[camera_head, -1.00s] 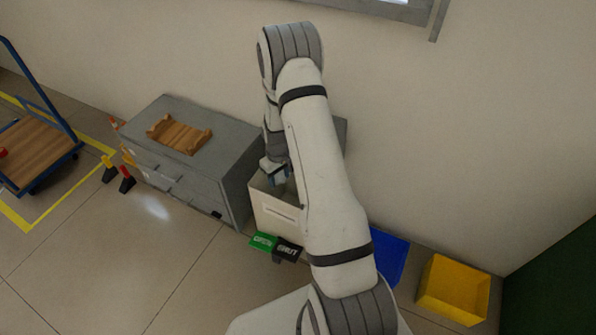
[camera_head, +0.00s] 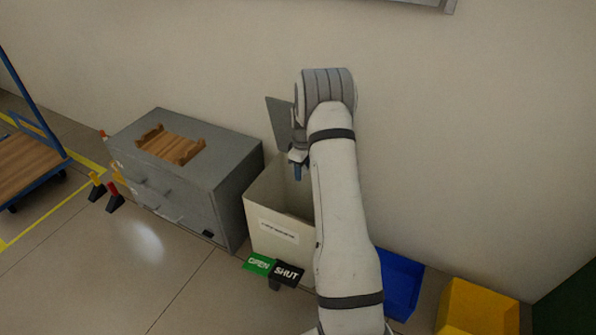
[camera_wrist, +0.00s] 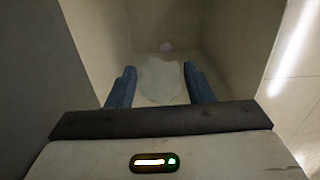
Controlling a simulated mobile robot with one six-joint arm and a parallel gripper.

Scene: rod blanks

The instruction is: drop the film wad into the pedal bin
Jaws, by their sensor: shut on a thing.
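The pedal bin (camera_head: 262,215) is a cream box with its grey lid (camera_head: 280,122) raised at the back. Its green OPEN pedal (camera_head: 260,264) and black SHUT pedal (camera_head: 287,273) are at its front foot. My gripper (camera_head: 297,176) points down over the open bin. In the wrist view, its blue fingers (camera_wrist: 154,88) are shut on the pale, translucent film wad (camera_wrist: 160,82). The bin's inner walls and floor lie beyond it. A small pale piece (camera_wrist: 166,47) shows past the wad. The wad is not discernible in the head view.
A grey drawer cabinet (camera_head: 222,205) with a wooden rack (camera_head: 172,145) on top stands left of the bin. A blue bin (camera_head: 402,285) and a yellow bin (camera_head: 480,308) are to the right. The wall is close behind. Floor in front is clear.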

